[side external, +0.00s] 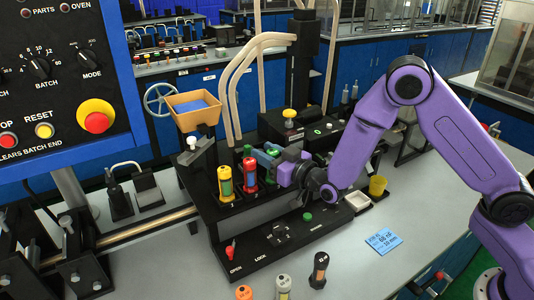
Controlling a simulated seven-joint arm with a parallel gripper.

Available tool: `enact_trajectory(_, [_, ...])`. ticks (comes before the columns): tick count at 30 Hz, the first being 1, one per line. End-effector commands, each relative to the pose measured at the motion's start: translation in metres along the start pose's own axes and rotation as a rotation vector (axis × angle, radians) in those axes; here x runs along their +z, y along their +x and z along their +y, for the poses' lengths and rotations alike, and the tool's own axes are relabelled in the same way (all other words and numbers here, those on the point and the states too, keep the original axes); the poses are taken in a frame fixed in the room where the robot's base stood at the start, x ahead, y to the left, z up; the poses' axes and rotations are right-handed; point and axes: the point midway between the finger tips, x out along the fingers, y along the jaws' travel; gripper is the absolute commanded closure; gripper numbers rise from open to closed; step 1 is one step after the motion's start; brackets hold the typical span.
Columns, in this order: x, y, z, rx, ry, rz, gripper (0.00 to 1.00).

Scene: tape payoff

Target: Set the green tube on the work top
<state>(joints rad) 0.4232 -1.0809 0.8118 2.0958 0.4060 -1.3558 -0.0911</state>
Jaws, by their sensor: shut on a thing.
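My gripper (268,162) is at the black machine's tube station, behind and to the right of the red tube. It is shut on a green tube (271,148), of which only a small part shows between and above the fingers. The tube's lower end is hidden, so I cannot tell whether it is still in a slot. The yellow tube (225,183) and red tube (250,175) stand upright in the numbered positions in front. The grey work top (345,275) spreads out in front and to the right.
Several tubes stand near the front edge, including a white one (284,287) and a black one (319,270). A blue card (383,241), a white tray (357,201) and a yellow cup (377,186) lie to the right. The red lever (230,251) stands at the machine's front.

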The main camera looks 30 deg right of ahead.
Motion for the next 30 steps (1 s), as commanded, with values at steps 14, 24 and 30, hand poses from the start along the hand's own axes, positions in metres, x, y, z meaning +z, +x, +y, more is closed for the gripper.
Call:
enact_trajectory(14, [0.004, 0.0, 0.0, 0.0, 0.0, 0.0, 0.37])
enact_trajectory(24, [0.004, -0.001, 0.0, 0.0, 0.0, 0.0, 0.37])
enact_trajectory(30, [0.003, -0.031, -0.003, -0.004, -0.002, -0.003, 0.37])
